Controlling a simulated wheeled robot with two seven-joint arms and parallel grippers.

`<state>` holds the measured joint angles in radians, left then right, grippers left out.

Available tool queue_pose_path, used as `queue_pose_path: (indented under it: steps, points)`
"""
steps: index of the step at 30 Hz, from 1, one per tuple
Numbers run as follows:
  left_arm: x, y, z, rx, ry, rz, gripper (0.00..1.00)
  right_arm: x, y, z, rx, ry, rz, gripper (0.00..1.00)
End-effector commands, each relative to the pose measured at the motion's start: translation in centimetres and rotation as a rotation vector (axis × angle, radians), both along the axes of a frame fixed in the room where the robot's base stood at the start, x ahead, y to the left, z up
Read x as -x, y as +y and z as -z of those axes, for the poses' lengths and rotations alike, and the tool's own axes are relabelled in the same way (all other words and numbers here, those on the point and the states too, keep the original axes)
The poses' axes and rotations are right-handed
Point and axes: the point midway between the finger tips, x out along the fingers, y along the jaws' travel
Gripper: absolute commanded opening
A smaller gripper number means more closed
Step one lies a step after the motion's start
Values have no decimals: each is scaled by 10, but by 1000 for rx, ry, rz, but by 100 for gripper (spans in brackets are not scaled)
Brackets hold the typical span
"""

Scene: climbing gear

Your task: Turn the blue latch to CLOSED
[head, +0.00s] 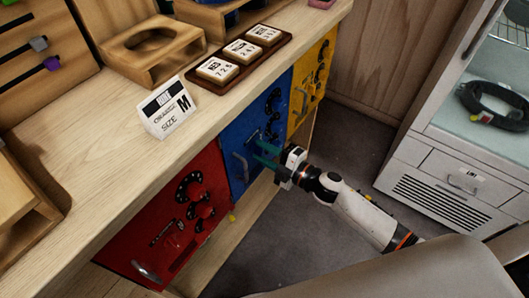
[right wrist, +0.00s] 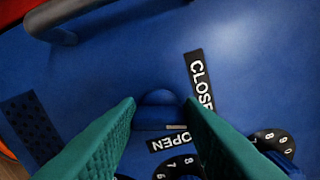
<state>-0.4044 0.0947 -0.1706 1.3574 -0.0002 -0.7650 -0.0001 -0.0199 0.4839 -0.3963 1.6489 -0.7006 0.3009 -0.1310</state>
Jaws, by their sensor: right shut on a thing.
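The blue latch (right wrist: 158,112) sits on the blue locker door (head: 236,128), and it shows between my fingers in the right wrist view. My right gripper (head: 258,152) reaches the blue door from the right, its green fingers on either side of the latch and shut on it. An OPEN label (right wrist: 173,140) is just below the latch. A CLOSED label (right wrist: 199,78) is up and to the right, its end hidden by a finger. A small pale mark on the latch lies near the OPEN label. In the head view the latch is too small to make out. My left gripper is not in view.
A grey handle (right wrist: 64,35) and dials (right wrist: 272,142) are on the blue door. A red door (head: 180,222) is to its left and a yellow one (head: 312,80) to its right. The wooden counter (head: 95,140) overhangs them. A white cabinet (head: 455,130) stands right, with open floor between.

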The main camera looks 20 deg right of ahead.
Motion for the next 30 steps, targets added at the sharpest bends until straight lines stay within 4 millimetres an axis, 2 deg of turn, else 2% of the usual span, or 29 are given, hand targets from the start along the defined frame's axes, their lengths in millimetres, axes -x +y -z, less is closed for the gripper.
queue_pose_path:
  steps: [12,21,30]
  points:
    - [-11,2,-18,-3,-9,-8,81,0,0,2,208,-161,0,12]
    - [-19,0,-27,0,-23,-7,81,1,0,2,261,-201,-1,12]
    - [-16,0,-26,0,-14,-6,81,1,0,2,266,-205,-1,12]
